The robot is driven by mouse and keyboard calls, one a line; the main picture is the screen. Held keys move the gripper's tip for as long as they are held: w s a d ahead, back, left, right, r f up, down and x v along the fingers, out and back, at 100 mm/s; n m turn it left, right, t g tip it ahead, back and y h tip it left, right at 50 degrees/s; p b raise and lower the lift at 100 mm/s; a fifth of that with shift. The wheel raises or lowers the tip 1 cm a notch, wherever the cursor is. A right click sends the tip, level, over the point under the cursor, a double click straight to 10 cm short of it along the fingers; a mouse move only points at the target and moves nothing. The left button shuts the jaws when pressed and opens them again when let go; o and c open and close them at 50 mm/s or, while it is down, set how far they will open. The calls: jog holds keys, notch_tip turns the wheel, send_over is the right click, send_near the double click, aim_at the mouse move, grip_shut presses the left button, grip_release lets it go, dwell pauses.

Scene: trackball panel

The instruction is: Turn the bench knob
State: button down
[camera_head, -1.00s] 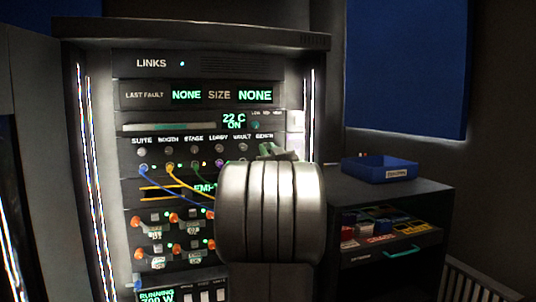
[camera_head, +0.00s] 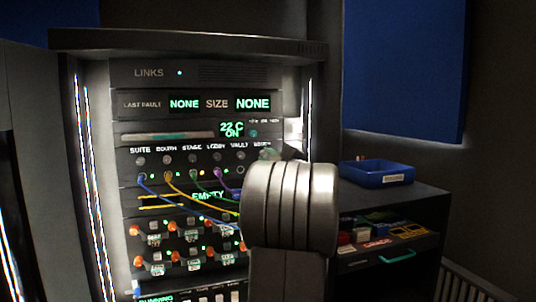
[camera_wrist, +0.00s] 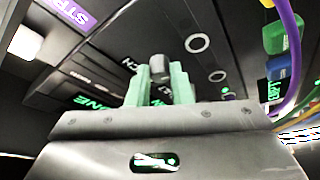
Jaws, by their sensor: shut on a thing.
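The rack panel (camera_head: 190,150) carries a row of small round knobs under the labels SUITE, BOOTH, STAGE, LOBBY, VAULT and BENCH. The bench knob sits at the right end of the row, mostly hidden behind my gripper (camera_head: 284,153) in the camera_head view. In the wrist view, my gripper (camera_wrist: 160,85) has its green fingers closed around a small grey knob (camera_wrist: 159,67). Letters ending in CH show beside it, matching the BENCH label. I cannot tell the angle of the knob.
Blue, yellow, green and purple cables (camera_head: 176,190) hang from sockets below the knobs, and a purple cable (camera_wrist: 293,60) loops close in the wrist view. A blue tray (camera_head: 376,174) stands on a dark cabinet (camera_head: 420,195) at right. The cabinet's open drawer holds small coloured items.

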jog(key=shift+n+g+p, duration=0.6)
jog(key=shift+n+p, duration=0.1)
jog(key=shift+n, duration=0.9)
jog(key=c, duration=1.3)
grip_release()
jog(key=shift+d, duration=0.1)
jog(key=v, duration=1.3)
jog(key=shift+s+d, duration=0.2)
jog(key=shift+s, duration=0.1)
jog(key=shift+r, duration=0.15)
